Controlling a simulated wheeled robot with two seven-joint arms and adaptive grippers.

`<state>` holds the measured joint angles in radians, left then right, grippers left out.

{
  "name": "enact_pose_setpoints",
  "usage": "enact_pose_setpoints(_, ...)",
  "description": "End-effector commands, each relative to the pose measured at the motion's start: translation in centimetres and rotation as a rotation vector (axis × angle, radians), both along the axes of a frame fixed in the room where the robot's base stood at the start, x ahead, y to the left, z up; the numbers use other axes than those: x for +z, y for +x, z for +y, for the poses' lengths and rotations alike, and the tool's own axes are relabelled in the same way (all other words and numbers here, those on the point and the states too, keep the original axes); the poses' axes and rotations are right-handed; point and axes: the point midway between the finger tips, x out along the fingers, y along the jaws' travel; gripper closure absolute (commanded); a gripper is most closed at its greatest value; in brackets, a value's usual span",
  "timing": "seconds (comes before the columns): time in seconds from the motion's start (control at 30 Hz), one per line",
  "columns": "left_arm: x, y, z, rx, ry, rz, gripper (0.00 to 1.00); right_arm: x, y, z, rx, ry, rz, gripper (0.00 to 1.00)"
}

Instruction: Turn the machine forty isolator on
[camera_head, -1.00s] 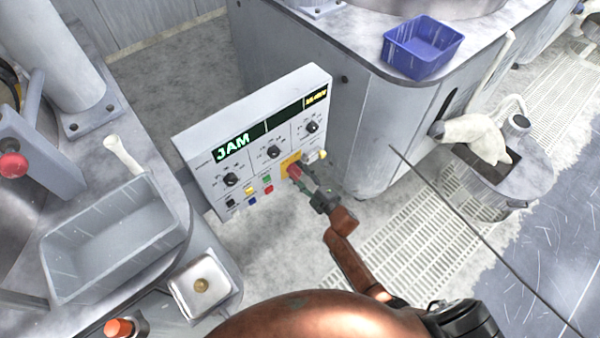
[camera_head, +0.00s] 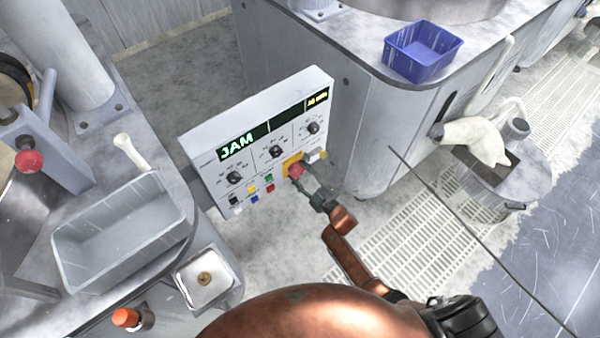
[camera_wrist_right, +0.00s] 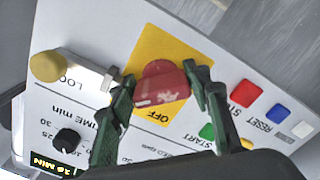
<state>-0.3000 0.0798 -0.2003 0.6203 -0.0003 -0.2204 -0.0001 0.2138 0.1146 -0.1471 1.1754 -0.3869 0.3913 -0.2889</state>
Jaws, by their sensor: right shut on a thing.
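The control panel (camera_head: 212,180) is a pale box with "JAM" lit in green on its display. Its isolator is a red handle (camera_wrist_right: 160,82) on a yellow plate (camera_wrist_right: 150,45), at the panel's lower right in the head view. "OFF" is printed on the plate in the wrist view; any "ON" mark is hidden or out of frame. My right gripper (camera_head: 306,178) reaches the isolator from the lower right. In the right wrist view its two green fingers (camera_wrist_right: 162,92) are shut on the red handle, one on each side. My left gripper is not in view.
Black dials (camera_head: 277,152) and small coloured buttons (camera_head: 269,177) sit close to the isolator. A pale key-like piece (camera_wrist_right: 88,72) marked "LOC..." is beside the plate. A grey tray (camera_head: 120,240) stands left, a blue bin (camera_head: 423,52) upper right.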

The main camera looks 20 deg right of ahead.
Motion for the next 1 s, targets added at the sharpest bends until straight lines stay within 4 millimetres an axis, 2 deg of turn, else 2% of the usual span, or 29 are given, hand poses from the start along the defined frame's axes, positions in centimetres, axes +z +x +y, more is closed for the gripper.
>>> enact_pose_setpoints(0.2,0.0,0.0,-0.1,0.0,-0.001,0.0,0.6,-0.1,0.0,-0.1,-0.003,0.003,0.003,0.8)
enact_pose_setpoints(0.23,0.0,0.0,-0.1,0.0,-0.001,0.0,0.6,-0.1,0.0,-0.1,-0.003,0.002,0.002,0.53)
enact_pose_setpoints(0.47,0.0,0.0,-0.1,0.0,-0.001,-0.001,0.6,-0.1,0.0,-0.1,-0.002,0.002,0.001,0.38)
enact_pose_setpoints(0.8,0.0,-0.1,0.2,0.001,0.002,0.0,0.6,0.0,-0.2,-0.3,-0.003,0.0,0.0,0.38)
enact_pose_setpoints(1.0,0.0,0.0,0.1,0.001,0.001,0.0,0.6,-0.1,-2.3,-1.0,-0.002,0.0,0.002,0.38)
